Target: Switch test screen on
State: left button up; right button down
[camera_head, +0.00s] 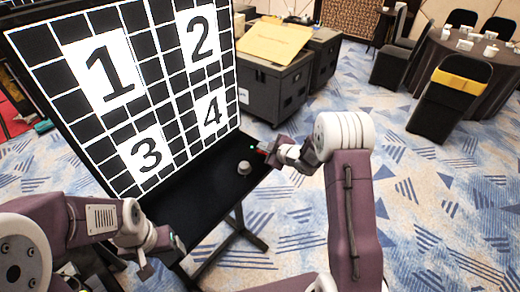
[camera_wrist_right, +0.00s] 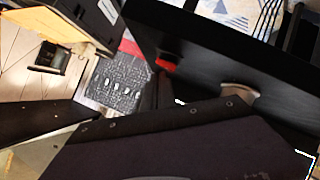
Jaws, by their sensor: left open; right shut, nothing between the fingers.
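The large screen (camera_head: 150,75) in the head view is lit. It shows a white grid on black with the numbers 1, 2, 3 and 4. A black shelf (camera_head: 205,185) below it carries a grey round knob (camera_head: 244,168). A pale round knob (camera_wrist_right: 240,89) and a red part (camera_wrist_right: 168,62) show against a black panel in the right wrist view. My right gripper (camera_head: 271,148) is shut and empty at the shelf's right end, right of the grey knob. Whether it touches anything is unclear. My left gripper (camera_head: 160,252) is open and empty near the shelf's front left.
A black case (camera_head: 268,92) with a tan board (camera_head: 275,42) on top stands behind the screen's right side. Black chairs (camera_head: 448,105) and a round table (camera_head: 460,62) are at the far right. The patterned carpet (camera_head: 440,210) at right is clear.

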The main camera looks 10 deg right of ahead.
pick_arm(q)
jog(key=shift+r+p, duration=0.5)
jog(key=shift+r, duration=0.1)
pick_arm(e)
jog(key=shift+s+d+r, duration=0.15)
jog(key=shift+s+r, duration=0.05)
jog(key=shift+r, duration=0.55)
pick_arm(q)
notch_tip(320, 180, up, 4)
jog(key=p, duration=0.4)
pick_arm(e)
jog(key=r, duration=0.3)
jog(key=s+d+r, duration=0.1)
jog(key=shift+s+r, duration=0.1)
jog(key=shift+r, duration=0.3)
